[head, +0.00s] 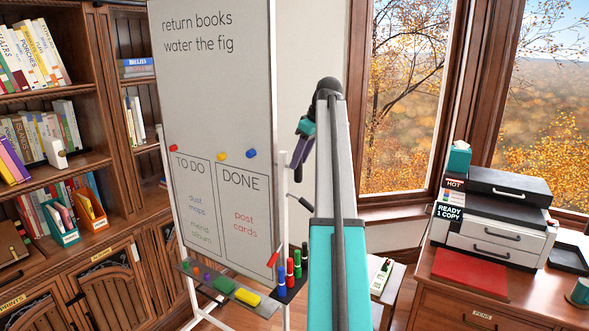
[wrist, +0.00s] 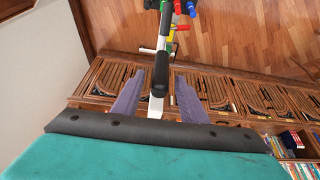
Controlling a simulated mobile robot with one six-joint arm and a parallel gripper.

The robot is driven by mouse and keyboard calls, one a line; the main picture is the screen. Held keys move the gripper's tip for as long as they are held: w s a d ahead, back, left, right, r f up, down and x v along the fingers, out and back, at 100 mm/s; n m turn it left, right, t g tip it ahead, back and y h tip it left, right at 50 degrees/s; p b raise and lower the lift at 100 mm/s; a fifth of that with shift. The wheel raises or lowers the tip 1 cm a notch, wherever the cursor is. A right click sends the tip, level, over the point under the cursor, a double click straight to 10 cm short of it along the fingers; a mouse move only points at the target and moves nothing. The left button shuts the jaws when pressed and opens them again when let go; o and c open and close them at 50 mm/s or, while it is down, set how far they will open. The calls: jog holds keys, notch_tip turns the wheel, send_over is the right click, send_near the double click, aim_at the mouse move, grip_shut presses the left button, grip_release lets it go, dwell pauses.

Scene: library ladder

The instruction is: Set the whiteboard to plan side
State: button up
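The whiteboard (head: 218,105) stands on a white frame at the left-centre of the head view. Its visible face reads "return books, water the fig", above boxes "TO DO" and "DONE". My gripper (head: 299,163) is beside the board's right edge, its purple fingers pointing down. In the wrist view my gripper (wrist: 158,92) is open. A white post with a black grip (wrist: 160,70) shows between the fingers, with gaps on both sides. I cannot tell whether the grip is fully between them in depth. The board's other face is hidden.
Bookshelves (head: 90,190) stand behind at left. A printer (head: 493,215) sits on a wooden desk (head: 470,290) at right.

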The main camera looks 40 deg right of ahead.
jog(key=shift+p+x, duration=0.8)
jog(key=shift+x, duration=2.15)
grip_shut()
jog(key=shift+r, duration=0.1)
